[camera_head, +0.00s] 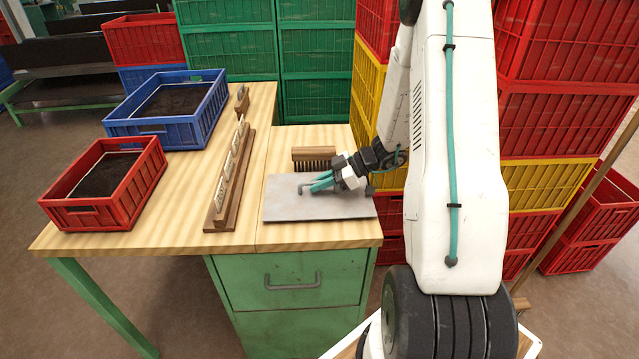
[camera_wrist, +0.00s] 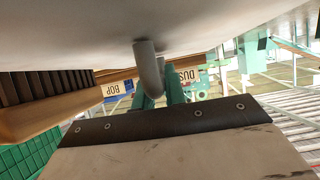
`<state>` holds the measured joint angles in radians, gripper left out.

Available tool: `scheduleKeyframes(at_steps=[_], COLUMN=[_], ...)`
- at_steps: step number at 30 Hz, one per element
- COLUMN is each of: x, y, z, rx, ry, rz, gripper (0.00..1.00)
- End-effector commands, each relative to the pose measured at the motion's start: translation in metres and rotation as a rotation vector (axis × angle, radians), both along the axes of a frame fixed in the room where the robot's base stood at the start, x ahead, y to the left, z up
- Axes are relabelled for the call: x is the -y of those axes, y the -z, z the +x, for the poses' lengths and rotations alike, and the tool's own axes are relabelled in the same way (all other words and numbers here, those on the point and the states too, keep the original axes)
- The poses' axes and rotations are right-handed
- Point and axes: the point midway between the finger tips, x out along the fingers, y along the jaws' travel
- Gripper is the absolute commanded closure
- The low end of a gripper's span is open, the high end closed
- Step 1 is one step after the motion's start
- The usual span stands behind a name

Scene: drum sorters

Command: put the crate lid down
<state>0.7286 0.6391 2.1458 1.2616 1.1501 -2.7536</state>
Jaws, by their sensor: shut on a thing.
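The crate lid (camera_head: 320,208) is a flat grey sheet with a raised handle. It is level over the right part of the wooden workbench, near its front edge, and any gap beneath it is too small to tell. My gripper (camera_head: 320,184) is above the lid with its teal fingers shut on the lid's handle. In the wrist view, the lid (camera_wrist: 60,30) fills the top, and a rounded grey part of its handle shows by the fingers of my gripper (camera_wrist: 160,92). The lid's underside is hidden.
A wooden brush (camera_head: 314,153) stands just behind the lid. A wooden rack with label plates (camera_head: 230,175) lies to its left. A red crate (camera_head: 105,190) and a blue crate (camera_head: 165,130) of dark material stand farther left. Stacked yellow crates (camera_head: 365,85) rise behind right.

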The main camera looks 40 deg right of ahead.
Motion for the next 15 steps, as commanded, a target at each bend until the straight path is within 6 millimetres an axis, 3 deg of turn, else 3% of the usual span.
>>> scheduleKeyframes(at_steps=[1, 2, 4, 15], x=[0.0000, 0.0001, 0.0001, 0.0017], y=[0.0018, 0.0022, 0.0018, -0.0024], z=[0.0000, 0.0000, 0.0000, -0.0009], rx=[-0.001, -0.001, 0.000, 0.000], ry=[0.000, 0.000, 0.000, 0.001], rz=[0.000, 0.000, 0.000, 0.000], gripper=[1.00, 0.85, 0.66, 0.66])
